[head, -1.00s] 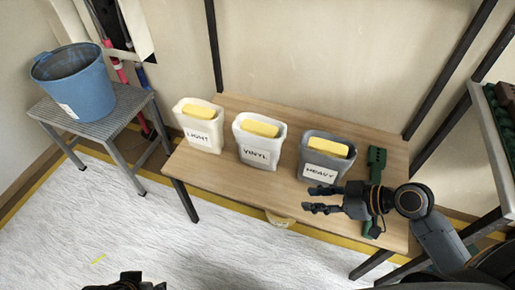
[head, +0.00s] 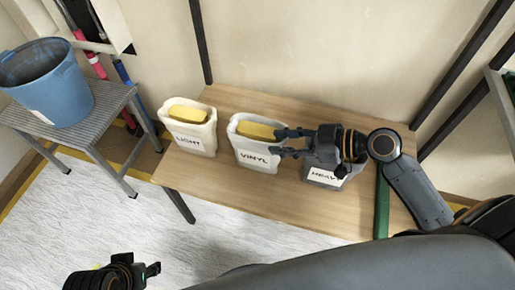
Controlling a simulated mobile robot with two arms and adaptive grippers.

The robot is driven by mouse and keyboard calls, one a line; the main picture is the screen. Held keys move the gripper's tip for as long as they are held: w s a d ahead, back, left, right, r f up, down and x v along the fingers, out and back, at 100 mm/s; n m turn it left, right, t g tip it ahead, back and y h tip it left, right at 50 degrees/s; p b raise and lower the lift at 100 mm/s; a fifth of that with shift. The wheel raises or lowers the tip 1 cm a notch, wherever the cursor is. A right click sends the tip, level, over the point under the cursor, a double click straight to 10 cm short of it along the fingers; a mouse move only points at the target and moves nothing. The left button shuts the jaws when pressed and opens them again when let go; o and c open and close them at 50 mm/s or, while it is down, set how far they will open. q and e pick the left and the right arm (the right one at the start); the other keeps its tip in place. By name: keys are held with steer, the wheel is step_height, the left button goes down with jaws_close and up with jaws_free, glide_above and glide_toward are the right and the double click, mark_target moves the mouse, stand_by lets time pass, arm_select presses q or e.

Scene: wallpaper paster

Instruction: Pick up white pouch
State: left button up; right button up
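The white pouch (head: 256,157), labelled VINYL, stands upright on the wooden table with a yellow block in its top. My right gripper (head: 278,143) is open, its fingers pointing left at the pouch's right edge. In this view the fingertips overlap that edge; I cannot tell whether they touch it. My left gripper (head: 151,270) is low at the bottom left, away from the table, and its opening is unclear.
The cream LIGHT pouch (head: 188,136) stands left of the white one. The grey HEAVY pouch (head: 322,177) is partly hidden behind my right gripper. A green tool (head: 382,205) lies at the right of the table (head: 225,190). A blue bucket (head: 60,95) sits on a metal stool (head: 112,110).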

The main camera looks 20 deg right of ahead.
mark_target(258, 141)
steer(key=shift+x, duration=3.45)
jaws_close()
steer(key=shift+r, duration=0.1)
